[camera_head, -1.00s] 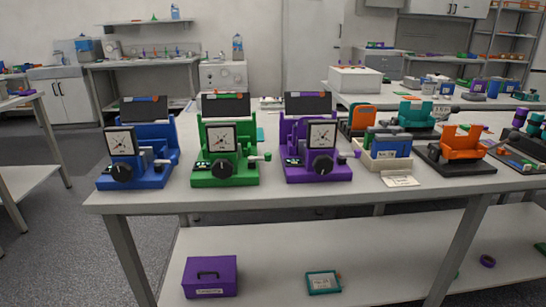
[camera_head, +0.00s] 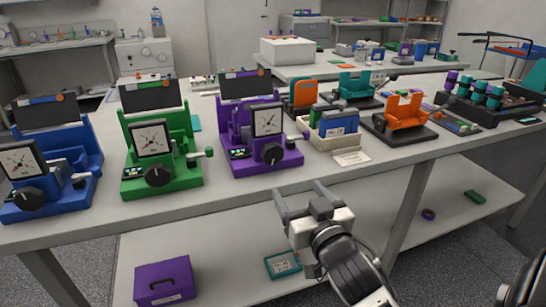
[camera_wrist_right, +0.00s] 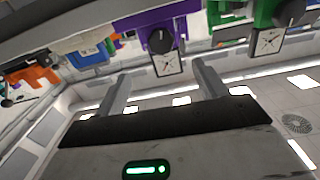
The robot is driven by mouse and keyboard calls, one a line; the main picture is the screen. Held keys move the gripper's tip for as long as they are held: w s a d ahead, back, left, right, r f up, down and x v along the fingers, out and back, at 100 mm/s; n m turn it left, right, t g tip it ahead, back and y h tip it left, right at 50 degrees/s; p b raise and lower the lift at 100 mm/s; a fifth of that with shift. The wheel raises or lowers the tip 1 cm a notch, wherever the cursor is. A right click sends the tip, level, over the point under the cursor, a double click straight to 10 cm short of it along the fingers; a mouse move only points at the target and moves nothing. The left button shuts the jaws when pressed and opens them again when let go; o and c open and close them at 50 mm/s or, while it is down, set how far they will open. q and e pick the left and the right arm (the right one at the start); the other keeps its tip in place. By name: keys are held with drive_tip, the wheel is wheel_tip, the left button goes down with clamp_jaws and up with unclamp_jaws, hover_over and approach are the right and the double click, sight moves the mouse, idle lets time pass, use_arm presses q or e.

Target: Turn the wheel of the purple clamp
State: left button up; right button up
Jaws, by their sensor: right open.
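The purple clamp (camera_head: 236,140) stands on the table between the green clamp and a cream tray. It has a square dial (camera_head: 267,120), a black knob (camera_head: 272,153) on its front and a small lever with a purple end at its right side. In the right wrist view the purple clamp (camera_wrist_right: 155,20) shows upside down at the top, its knob (camera_wrist_right: 160,41) above the dial. My right gripper (camera_head: 297,191) is open and empty, in front of the table edge and below the purple clamp, apart from it. In the wrist view its two fingers (camera_wrist_right: 160,80) are spread. My left gripper is not in view.
The green clamp (camera_head: 160,150) and blue clamp (camera_head: 50,165) stand to the left. The cream tray (camera_head: 330,142) with a card and the orange holder (camera_head: 405,112) are to the right. A lower shelf (camera_head: 215,262) bears a purple box (camera_head: 164,281).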

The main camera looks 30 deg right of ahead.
sight(274, 158)
drive_tip(key=p+x, duration=0.1)
drive_tip(key=x, duration=1.3)
drive_tip(key=shift+w, duration=0.3)
drive_tip(key=c, duration=1)
